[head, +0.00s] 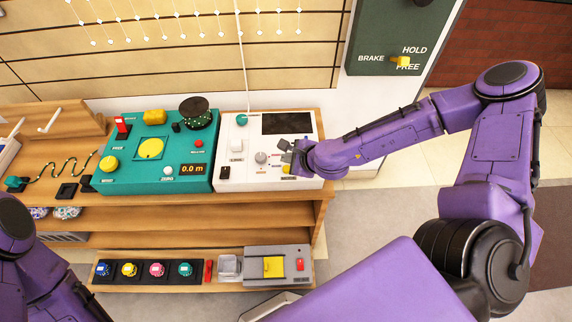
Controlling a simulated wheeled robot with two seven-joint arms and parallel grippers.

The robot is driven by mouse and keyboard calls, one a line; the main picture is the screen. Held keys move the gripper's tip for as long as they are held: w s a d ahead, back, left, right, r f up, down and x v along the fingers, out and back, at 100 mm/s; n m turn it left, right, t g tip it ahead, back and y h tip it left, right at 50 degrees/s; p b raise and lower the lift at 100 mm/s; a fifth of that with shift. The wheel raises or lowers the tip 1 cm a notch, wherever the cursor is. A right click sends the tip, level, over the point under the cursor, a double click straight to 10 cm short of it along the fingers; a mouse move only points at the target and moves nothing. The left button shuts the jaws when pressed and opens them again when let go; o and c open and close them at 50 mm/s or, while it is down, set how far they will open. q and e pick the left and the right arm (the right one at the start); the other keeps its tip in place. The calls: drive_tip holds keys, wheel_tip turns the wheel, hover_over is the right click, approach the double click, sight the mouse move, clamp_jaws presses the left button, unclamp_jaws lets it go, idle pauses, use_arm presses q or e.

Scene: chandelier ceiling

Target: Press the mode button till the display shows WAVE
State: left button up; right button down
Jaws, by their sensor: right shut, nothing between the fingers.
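The white control panel (225,181) stands on the wooden bench, right of the teal panel. Its dark display (287,123) shows no text that I can read. A grey round knob (261,157), a white switch (236,145) and a yellow button (287,168) are on its face. The labels are too small to read, so I cannot tell which control is the mode button. My right gripper (286,150) is shut and empty over the right part of the panel, below the display, and hides some of its face. I cannot tell whether it touches. My left gripper is out of view.
The teal panel (120,180) has a reel (196,112), a yellow dial (150,149) and a readout (192,169) showing 0.0 m. A cord rises from the white panel. A lower shelf holds several coloured knobs and a grey box (290,253). A BRAKE board (395,30) is behind right.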

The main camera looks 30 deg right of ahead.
wheel_tip(320, 180, up, 3)
drive_tip(key=shift+r+p, duration=0.2)
drive_tip(key=shift+p, duration=0.95)
drive_tip(key=shift+f, duration=0.1)
drive_tip(key=shift+d+n+h, duration=0.3)
drive_tip(key=shift+n, duration=0.1)
drive_tip(key=s+d+f+n+g+h, duration=0.1)
drive_tip(key=s+f+n, duration=0.3)
drive_tip(key=s, duration=0.5)
drive_tip(key=s+d+f+n+g+h, duration=0.2)
drive_tip(key=s+f+n, duration=0.2)
drive_tip(key=s+n, duration=0.2)
drive_tip(key=s+d+f+n+g+h, duration=0.2)
drive_tip(key=s+f+n, duration=0.3)
drive_tip(key=s, duration=0.6)
drive_tip(key=shift+s+d+n+g, duration=0.2)
drive_tip(key=shift+s+n+g, duration=0.15)
drive_tip(key=shift+n, duration=0.25)
